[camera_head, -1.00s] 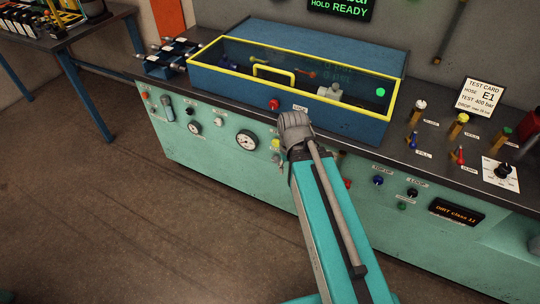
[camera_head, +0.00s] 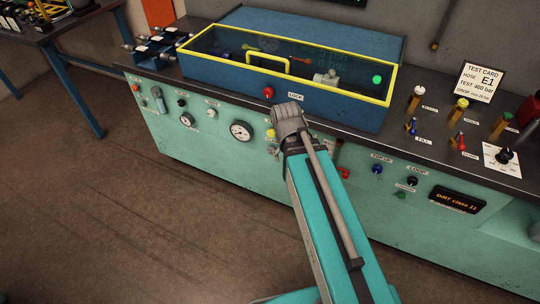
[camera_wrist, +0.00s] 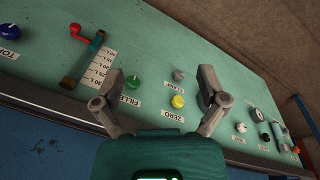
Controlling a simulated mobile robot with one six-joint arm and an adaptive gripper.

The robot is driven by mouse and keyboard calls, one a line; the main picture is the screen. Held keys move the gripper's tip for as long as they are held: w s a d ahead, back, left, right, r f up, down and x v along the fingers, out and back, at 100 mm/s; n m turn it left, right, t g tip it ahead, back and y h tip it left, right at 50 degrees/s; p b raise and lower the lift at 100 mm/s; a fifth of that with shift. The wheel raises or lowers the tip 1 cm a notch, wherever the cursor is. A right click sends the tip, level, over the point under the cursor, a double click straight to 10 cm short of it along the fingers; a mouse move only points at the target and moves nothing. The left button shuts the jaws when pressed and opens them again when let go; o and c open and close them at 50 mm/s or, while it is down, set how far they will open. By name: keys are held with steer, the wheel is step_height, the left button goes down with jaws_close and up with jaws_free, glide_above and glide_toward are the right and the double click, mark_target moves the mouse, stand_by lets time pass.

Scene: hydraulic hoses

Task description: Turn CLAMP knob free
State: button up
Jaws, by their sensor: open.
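The CLAMP knob (camera_wrist: 178,75) is a small grey round knob on the green panel in the wrist view, with its label upside down beside it. It lies between the lines of my two fingers, nearer the right finger. My gripper (camera_wrist: 160,76) is open and empty, its fingers spread wide and apart from the knob.
A yellow ZERO knob (camera_wrist: 178,101) and a green FILTER knob (camera_wrist: 133,83) sit close to the CLAMP knob. A sight tube with a red lever (camera_wrist: 85,37) stands left. The blue box with a yellow-framed clear lid (camera_head: 290,68) is on the bench above.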

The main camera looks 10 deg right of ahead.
steer(key=w+a+f+m+t+h+b, duration=0.1)
steer(key=w+f+m+t+h+b, duration=0.15)
steer(key=w+f+b, duration=0.4)
steer(key=w+f+m+t+h+b, duration=0.1)
steer(key=w+f+h+b, duration=0.2)
steer(key=f+b, duration=0.65)
steer(key=t+h+b, duration=0.3)
steer(key=t+b, duration=0.3)
steer(key=b, duration=1.1)
glide_toward(270, 151)
steer(key=shift+s+a+r+m+y, duration=0.15)
steer(key=shift+s+a+r+m, duration=0.15)
steer(key=shift+s, duration=0.2)
steer(key=shift+s+a+r+m+y, duration=0.15)
steer(key=shift+s+a+r, duration=0.1)
steer(key=shift+s+a, duration=0.25)
steer(key=shift+w+d, duration=0.15)
steer(key=b+x, duration=0.5)
steer(key=x, duration=0.8)
steer(key=shift+w+d+f, duration=0.1)
steer(key=shift+w+d, duration=0.05)
steer(key=shift+d, duration=0.05)
steer(key=c, duration=1.1)
